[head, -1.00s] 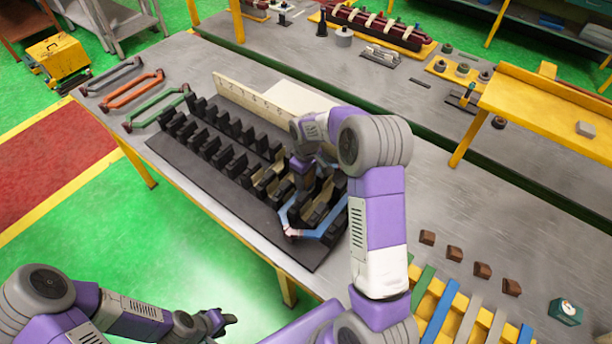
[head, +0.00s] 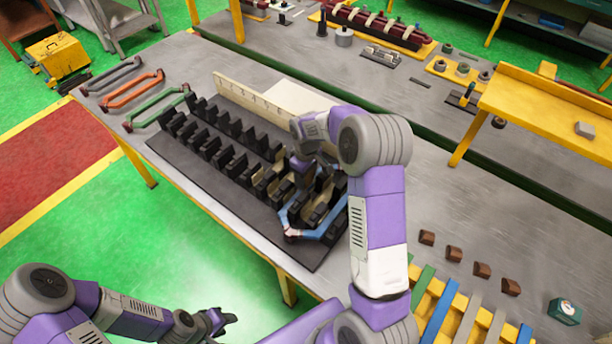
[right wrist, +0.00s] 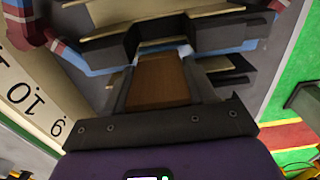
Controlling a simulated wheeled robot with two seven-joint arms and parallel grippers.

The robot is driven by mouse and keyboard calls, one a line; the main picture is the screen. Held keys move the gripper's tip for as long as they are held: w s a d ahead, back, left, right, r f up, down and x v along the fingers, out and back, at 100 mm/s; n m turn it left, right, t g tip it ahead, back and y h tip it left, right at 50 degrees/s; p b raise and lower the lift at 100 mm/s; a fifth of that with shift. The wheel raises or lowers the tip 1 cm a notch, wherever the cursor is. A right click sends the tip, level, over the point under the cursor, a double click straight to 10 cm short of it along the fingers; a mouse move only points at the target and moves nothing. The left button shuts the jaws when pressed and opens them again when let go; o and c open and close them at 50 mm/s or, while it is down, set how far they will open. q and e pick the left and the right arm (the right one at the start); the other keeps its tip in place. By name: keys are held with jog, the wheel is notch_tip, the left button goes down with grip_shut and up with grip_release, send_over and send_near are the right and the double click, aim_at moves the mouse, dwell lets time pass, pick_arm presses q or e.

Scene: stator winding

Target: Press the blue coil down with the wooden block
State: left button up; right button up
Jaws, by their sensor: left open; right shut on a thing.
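The blue coil (head: 327,234) lies at the near right end of the black slotted stator block (head: 232,225). Part of it is hidden behind my right arm and the black teeth. My right gripper (head: 304,164) is over the slots, its fingers mostly hidden in the head view. In the right wrist view the brown wooden block (right wrist: 158,80) sits between the fingers of my right gripper (right wrist: 160,88), which is shut on it. Blue coil legs (right wrist: 90,66) show beyond the block, among the teeth; contact cannot be told. My left gripper (head: 222,318) is open and empty, off the table's near side.
Grey, orange (head: 133,90) and green coils lie at the table's far left. A numbered cream strip (head: 255,100) stands behind the slots. Several brown blocks (head: 453,254) and a yellow rack (head: 428,292) with coloured strips are at right.

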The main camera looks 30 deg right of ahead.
notch_tip(320, 180, up, 11)
jog(key=p, duration=0.7)
jog(key=shift+f, duration=0.1)
